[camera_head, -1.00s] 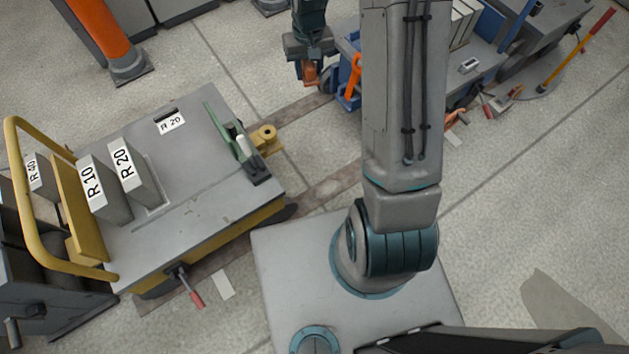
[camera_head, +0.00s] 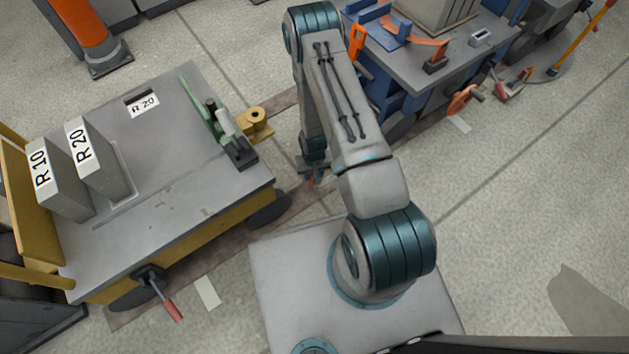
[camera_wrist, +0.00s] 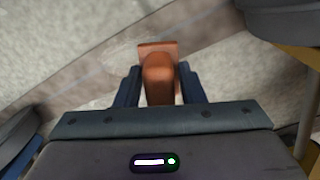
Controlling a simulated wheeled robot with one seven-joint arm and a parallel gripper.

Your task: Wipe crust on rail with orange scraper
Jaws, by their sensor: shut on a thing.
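My gripper (camera_head: 313,178) is low over the floor between the two carts in the head view, partly hidden by my arm. In the wrist view my gripper (camera_wrist: 160,82) is shut on the orange scraper (camera_wrist: 159,72), with a dark blue finger on each side. The scraper's flat end points away from the gripper. A brown rail (camera_wrist: 75,83) crosses the floor diagonally beneath it. A pale smear (camera_wrist: 122,50) lies beside the scraper on the rail; I cannot tell if it is the crust. Whether the scraper touches the floor is unclear.
A grey-topped yellow cart (camera_head: 150,170) with R 10 and R 20 blocks stands at left. A blue cart (camera_head: 400,95) stands at upper right. Open floor lies at right.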

